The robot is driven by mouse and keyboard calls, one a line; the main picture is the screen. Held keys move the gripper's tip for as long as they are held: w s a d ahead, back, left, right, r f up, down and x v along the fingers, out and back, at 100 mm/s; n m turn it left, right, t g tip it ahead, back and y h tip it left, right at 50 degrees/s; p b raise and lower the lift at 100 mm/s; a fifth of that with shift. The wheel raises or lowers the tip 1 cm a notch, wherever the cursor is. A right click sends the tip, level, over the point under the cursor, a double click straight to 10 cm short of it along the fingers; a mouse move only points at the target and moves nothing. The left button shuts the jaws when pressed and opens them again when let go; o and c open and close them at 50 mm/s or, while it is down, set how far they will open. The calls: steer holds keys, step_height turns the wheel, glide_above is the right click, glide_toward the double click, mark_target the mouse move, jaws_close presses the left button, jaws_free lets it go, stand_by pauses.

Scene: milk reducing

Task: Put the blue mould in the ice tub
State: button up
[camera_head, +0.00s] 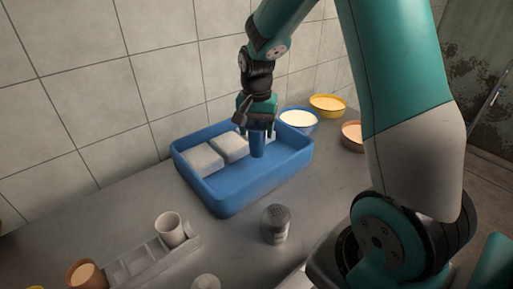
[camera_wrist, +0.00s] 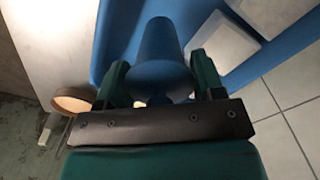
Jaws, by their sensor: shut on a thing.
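The blue mould (camera_head: 258,147) is a small blue cup-like piece, held over the inside of the blue tub (camera_head: 236,196) in the head view. My gripper (camera_head: 257,132) is shut on it from above. In the wrist view the mould (camera_wrist: 160,52) sits between the two green fingers of my gripper (camera_wrist: 161,84). The blue tub also shows in the wrist view (camera_wrist: 107,40). It holds two white blocks (camera_head: 203,158) in its left part, and its right part is bare. I cannot tell whether the mould's base touches the tub floor.
A blue-rimmed bowl (camera_head: 298,119), a yellow bowl (camera_head: 328,104) and an orange bowl (camera_head: 352,134) stand behind and right of the tub. A shaker (camera_head: 275,224) stands in front. A rack (camera_head: 140,263) with a white cup (camera_head: 170,229) and an orange cup (camera_head: 86,274) is front left. The tiled wall is close behind.

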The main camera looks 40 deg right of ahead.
mark_target(257, 149)
step_height(257, 149, down, 7)
steer(key=shift+r, duration=0.15)
stand_by(0.4)
steer(key=o, duration=1)
steer(key=shift+c, duration=0.2)
steer(key=r, duration=1.2)
steer(key=shift+s+a+r, duration=0.1)
steer(key=shift+s+a, duration=0.05)
steer(key=shift+a, duration=0.2)
steer(key=s+a+r+n+y, duration=0.2)
steer(key=s+a+r+n, duration=0.1)
steer(key=s+a+n, duration=0.5)
steer(key=s+a+r+n+y, duration=0.2)
steer(key=s+a+r+n, duration=0.1)
steer(key=s+a+n, duration=0.6)
steer(key=s+a, duration=0.4)
steer(key=s, duration=0.1)
steer(key=shift+a+r, duration=0.15)
steer(key=shift+a, duration=0.1)
